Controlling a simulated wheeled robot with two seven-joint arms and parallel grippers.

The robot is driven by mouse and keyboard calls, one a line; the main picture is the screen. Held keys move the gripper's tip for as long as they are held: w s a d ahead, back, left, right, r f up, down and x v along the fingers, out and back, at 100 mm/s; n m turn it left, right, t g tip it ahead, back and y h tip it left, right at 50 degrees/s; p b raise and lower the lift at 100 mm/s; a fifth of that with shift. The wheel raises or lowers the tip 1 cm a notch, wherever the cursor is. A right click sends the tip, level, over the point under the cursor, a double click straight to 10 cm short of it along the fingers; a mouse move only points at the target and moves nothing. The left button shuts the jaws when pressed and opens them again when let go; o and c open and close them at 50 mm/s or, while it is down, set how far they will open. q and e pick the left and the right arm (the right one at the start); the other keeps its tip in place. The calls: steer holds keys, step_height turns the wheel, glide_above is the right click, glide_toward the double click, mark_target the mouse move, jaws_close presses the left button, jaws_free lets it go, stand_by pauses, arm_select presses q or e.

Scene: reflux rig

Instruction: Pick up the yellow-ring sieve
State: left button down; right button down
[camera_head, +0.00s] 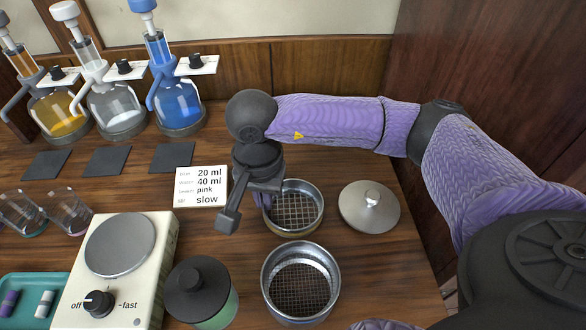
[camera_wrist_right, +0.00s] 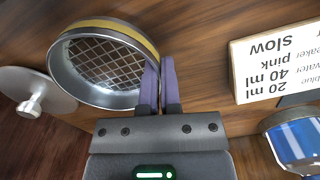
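The yellow-ring sieve (camera_head: 300,230) is a round metal sieve with a mesh floor and a yellow band low on its outside. In the right wrist view the sieve (camera_wrist_right: 110,32) fills the upper left. My right gripper (camera_head: 264,204) is at its left side in the head view. In the wrist view the two purple fingers (camera_wrist_right: 160,62) are close together, one on each side of the sieve's wall, and look shut on it. The gripper hides part of the rim. I cannot tell whether the sieve is clear of the table. My left gripper is not in view.
A second sieve (camera_head: 331,275) stands just in front, and a metal lid (camera_head: 369,208) lies to the right. The recipe card (camera_head: 202,187), a dark-lidded jar (camera_head: 200,290) and a stirrer plate (camera_head: 150,270) are left. Flasks stand at the back left.

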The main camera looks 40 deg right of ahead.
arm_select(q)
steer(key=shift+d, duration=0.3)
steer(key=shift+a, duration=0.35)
arm_select(e)
steer(key=shift+r, duration=0.1)
stand_by(0.5)
